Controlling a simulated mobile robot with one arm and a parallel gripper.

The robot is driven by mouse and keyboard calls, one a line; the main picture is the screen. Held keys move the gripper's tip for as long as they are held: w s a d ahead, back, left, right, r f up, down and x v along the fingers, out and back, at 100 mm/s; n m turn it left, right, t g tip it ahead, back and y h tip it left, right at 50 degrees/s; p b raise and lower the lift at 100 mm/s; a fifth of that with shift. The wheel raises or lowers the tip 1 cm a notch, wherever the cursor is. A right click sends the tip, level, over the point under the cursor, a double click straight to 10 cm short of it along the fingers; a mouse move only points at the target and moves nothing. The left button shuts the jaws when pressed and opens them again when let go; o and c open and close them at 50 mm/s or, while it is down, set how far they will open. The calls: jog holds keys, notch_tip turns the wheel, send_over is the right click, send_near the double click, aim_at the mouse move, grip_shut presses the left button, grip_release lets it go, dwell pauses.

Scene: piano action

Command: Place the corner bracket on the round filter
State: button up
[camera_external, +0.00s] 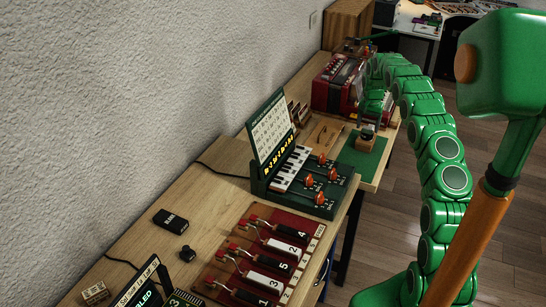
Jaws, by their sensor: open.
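My green segmented arm curves up and over the far part of the bench, and its end points down. My gripper (368,127) is at that end, low over a green mat (372,163). It is small in this view, and its fingers are open. A small dark piece (366,142) sits on the mat right below the gripper; I cannot tell whether they touch. I cannot make out for certain which thing is the corner bracket or which is the round filter. A small round black piece (187,254) lies on the bench at the lower left.
A red accordion (338,84) stands behind the mat. A green keyboard unit (300,185) with orange knobs and an upright panel stands nearer. A red board (262,258) with numbered levers and a black box (171,219) are in front. Bare wood shows along the wall.

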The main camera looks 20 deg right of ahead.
aim_at(367, 128)
notch_tip(367, 128, up, 11)
jog(key=s+a+r+n, duration=0.2)
jog(key=s+a+r, duration=0.7)
jog(key=s+r, duration=0.15)
jog(key=s+a+r+n, duration=0.1)
jog(key=s+a, duration=0.3)
jog(key=s, duration=0.6)
jog(key=s+a+r+n+g, duration=0.15)
jog(key=s+a, duration=0.35)
jog(key=s, duration=0.6)
jog(key=s+a+r+n, duration=0.2)
jog(key=s+a, duration=0.2)
jog(key=s, duration=0.6)
jog(key=s+a+f+n, duration=0.1)
jog(key=s+f, duration=0.1)
jog(key=s, duration=0.7)
jog(key=s+a+f+n, duration=0.1)
jog(key=s+f, duration=0.2)
jog(key=s, duration=0.6)
jog(key=shift+a, duration=0.4)
